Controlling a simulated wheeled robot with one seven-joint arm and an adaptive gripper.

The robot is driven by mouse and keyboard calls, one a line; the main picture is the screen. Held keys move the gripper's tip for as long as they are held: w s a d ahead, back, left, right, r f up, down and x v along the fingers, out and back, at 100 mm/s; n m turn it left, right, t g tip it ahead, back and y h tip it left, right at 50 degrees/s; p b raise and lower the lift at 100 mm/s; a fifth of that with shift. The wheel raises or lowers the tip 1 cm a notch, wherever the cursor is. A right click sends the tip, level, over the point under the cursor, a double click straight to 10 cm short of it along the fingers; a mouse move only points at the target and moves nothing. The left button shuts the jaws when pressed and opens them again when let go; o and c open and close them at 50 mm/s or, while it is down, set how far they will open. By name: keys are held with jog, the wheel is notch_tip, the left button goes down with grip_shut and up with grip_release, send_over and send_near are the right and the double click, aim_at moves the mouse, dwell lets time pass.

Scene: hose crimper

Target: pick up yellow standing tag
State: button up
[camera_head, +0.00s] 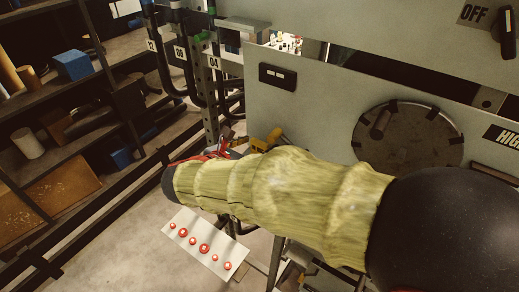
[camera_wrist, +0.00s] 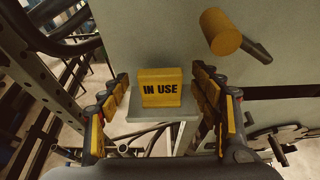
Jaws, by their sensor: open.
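The yellow standing tag (camera_wrist: 160,88) reads "IN USE" in black letters. In the wrist view it stands upright on a small grey shelf (camera_wrist: 187,110) against a large grey panel. My gripper (camera_wrist: 162,92) is open, with one yellow-padded finger to the left of the tag and the other to the right. The tag appears between the fingers, with visible gaps on both sides; I cannot tell how far ahead of the fingertips it is. In the head view my arm's yellowish sleeve hides the tag, and only part of my gripper (camera_head: 266,141) shows behind it.
A knob with a handle (camera_wrist: 221,32) sticks out of the panel above and right of the tag. Black hoses (camera_head: 176,75) hang at the left by a perforated post (camera_head: 208,90). A white panel with red buttons (camera_head: 205,243) lies below my arm. Shelves stand at far left.

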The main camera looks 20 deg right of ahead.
jog(key=shift+c, duration=0.9)
jog(key=c, duration=0.8)
jog(key=shift+r, duration=0.1)
jog(key=shift+c, duration=0.3)
